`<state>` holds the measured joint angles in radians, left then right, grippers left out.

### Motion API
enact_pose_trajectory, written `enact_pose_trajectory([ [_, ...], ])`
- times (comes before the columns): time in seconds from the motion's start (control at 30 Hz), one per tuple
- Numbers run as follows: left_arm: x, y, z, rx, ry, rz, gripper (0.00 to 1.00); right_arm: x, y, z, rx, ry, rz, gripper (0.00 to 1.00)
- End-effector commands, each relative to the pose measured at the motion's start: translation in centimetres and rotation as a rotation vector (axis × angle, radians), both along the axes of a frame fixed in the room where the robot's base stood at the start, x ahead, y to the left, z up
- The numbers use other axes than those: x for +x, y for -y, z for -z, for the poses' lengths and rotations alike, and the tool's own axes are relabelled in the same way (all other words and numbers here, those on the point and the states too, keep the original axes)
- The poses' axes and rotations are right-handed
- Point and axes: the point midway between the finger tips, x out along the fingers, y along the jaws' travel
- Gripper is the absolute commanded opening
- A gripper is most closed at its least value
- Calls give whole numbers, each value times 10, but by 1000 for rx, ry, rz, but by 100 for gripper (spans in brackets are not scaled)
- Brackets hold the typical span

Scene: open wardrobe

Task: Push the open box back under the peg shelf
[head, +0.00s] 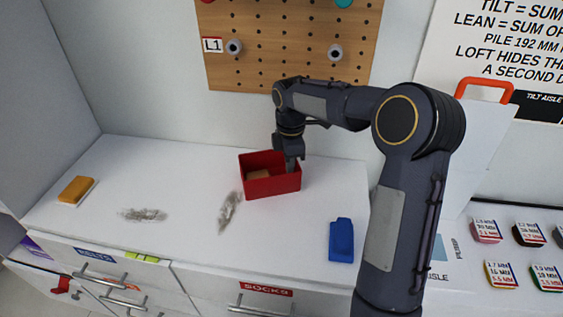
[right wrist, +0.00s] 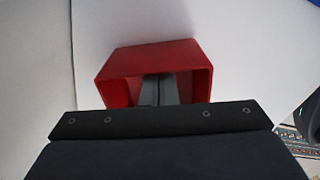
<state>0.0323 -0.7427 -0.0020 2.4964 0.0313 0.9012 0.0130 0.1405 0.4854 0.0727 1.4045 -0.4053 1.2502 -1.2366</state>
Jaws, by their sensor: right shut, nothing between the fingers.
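The open red box (head: 273,187) stands on the white top, near the back wall and below the pegboard (head: 285,25). My left gripper is not in view.
The pegboard carries grey pegs (head: 234,47) and an L1 label. A blue object (head: 341,240) lies to the box's front right. An orange-yellow block (head: 76,189) lies far left. Grey smudges (head: 229,211) mark the top left of the box. Labelled drawers (head: 240,290) are below the front edge.

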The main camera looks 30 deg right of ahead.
Motion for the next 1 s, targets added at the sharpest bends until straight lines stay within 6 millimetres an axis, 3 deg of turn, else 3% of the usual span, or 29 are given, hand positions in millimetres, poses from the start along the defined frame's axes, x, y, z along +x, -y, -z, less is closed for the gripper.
enact_pose_trajectory([
  [0.37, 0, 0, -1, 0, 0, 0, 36, -1, 3, -1, 0, 0, 2, 0],
  [0.73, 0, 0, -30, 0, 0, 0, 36, -22, 74, -3, 1, -3, 6, 0],
  [1.0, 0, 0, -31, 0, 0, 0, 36, -25, 86, 0, 0, -1, 0, 0],
])
